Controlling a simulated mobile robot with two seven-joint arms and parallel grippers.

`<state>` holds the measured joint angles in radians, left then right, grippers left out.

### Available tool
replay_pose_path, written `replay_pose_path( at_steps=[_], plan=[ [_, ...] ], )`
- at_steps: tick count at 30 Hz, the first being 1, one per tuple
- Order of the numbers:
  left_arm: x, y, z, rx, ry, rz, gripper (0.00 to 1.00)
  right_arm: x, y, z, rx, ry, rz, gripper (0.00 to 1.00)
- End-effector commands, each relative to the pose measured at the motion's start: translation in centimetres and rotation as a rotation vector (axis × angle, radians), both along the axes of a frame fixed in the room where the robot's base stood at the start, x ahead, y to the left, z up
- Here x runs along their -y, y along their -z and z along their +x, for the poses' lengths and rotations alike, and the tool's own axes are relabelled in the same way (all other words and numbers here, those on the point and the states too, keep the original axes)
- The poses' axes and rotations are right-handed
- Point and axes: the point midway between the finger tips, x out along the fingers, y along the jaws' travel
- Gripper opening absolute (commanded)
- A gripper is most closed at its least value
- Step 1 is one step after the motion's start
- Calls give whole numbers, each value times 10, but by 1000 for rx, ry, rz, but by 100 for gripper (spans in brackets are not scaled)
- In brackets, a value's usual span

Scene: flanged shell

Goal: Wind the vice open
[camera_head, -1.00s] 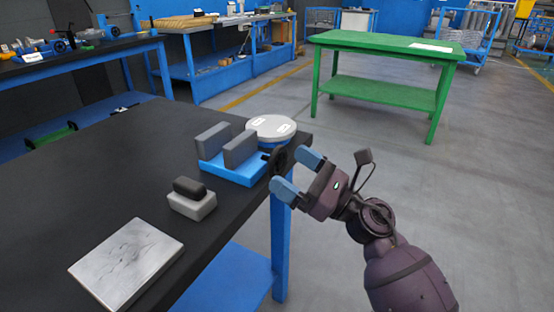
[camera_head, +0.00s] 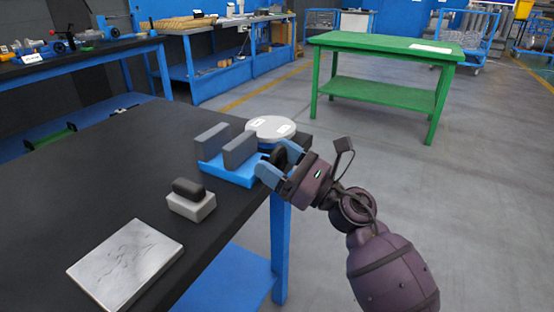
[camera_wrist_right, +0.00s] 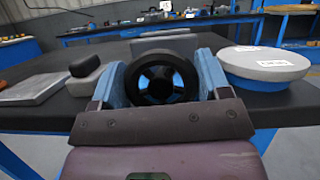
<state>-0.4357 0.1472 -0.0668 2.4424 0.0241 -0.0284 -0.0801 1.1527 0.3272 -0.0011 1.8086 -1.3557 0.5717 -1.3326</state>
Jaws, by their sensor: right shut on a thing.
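The vice (camera_head: 232,171) has a blue base and two grey upright jaws with a gap between them. It sits at the right edge of the black workbench. Its black handwheel (camera_wrist_right: 161,79) sticks out past the bench edge; in the head view it is partly hidden by the fingers. My right gripper (camera_head: 277,164) is shut on the handwheel, with one blue finger on each side of its rim, as the right wrist view (camera_wrist_right: 163,84) shows. My left gripper is in neither view.
A round grey-topped, blue-sided disc (camera_head: 270,128) stands close behind the vice. A grey block with a black top (camera_head: 191,204) and a metal plate (camera_head: 125,262) lie nearer on the bench (camera_head: 90,200). A green table (camera_head: 385,44) stands beyond open floor.

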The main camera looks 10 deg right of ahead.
Motion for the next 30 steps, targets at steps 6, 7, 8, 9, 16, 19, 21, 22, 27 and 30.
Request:
replay_pose_path(
  at_steps=[6,7,8,9,16,19,21,22,27,30],
  plan=[
    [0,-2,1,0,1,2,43,0,-1,0,-12,0,9,46],
    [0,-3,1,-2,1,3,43,0,-2,0,-17,1,14,46],
    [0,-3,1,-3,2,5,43,0,-3,0,-25,0,19,46],
    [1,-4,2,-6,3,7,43,0,-4,0,-36,0,27,46],
    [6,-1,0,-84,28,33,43,1,-9,0,-142,1,107,46],
    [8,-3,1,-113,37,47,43,1,-10,1,-203,-1,153,46],
    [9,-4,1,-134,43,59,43,1,-10,1,-245,-2,184,46],
    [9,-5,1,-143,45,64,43,1,-10,1,-264,-1,198,46],
    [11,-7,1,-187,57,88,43,1,-9,2,-359,0,266,46],
    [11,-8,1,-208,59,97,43,2,-7,2,-406,-2,300,46]
  ],
)
